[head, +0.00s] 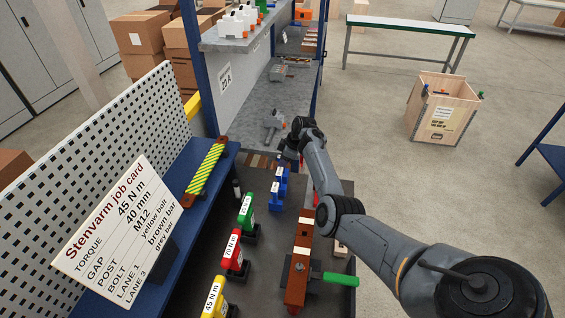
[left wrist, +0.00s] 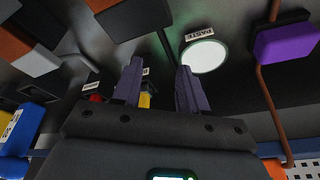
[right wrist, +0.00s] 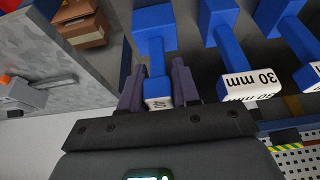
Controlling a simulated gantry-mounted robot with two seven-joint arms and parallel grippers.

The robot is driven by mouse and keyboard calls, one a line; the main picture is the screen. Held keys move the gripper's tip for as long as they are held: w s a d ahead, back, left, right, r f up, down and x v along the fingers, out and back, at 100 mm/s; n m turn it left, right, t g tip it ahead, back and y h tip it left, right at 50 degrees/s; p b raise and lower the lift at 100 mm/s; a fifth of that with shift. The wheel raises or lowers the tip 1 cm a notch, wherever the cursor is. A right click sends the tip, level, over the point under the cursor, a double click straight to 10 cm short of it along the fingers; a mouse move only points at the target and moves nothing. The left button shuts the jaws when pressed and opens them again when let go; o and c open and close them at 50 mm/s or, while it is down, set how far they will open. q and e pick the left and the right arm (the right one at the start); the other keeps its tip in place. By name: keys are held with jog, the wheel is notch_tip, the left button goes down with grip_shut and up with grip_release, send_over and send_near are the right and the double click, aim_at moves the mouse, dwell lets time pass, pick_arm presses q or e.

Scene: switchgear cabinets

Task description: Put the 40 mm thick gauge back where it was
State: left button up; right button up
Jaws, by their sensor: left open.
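The 40 mm gauge (right wrist: 155,35) is a blue piece with a narrow neck and a white end label, on which a 40 is partly readable. My right gripper (right wrist: 158,68) has a finger on each side of its neck and looks shut on it. In the head view this gripper (head: 289,158) is at the far end of the row of blue gauges (head: 280,175). Two more blue gauges show beside it in the right wrist view, one marked 30 mm (right wrist: 277,25). Whether the held gauge touches the bench is hidden. My left gripper (left wrist: 158,80) is open and empty, outside the head view.
Green (head: 246,211), red (head: 234,251) and yellow (head: 217,292) torque tools stand along the dark bench. A brown bar (head: 299,260) with a green handle lies to their right. A job card (head: 115,225) stands left. The left wrist view shows a white paste disc (left wrist: 205,57).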

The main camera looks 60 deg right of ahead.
jog(key=o, duration=0.3)
jog(key=shift+o, duration=0.2)
jog(key=shift+s+r, duration=0.1)
jog(key=shift+r, duration=0.45)
jog(key=v, duration=1.1)
jog(key=shift+p, duration=0.45)
jog(key=shift+d+r, duration=0.1)
jog(key=shift+r, duration=0.1)
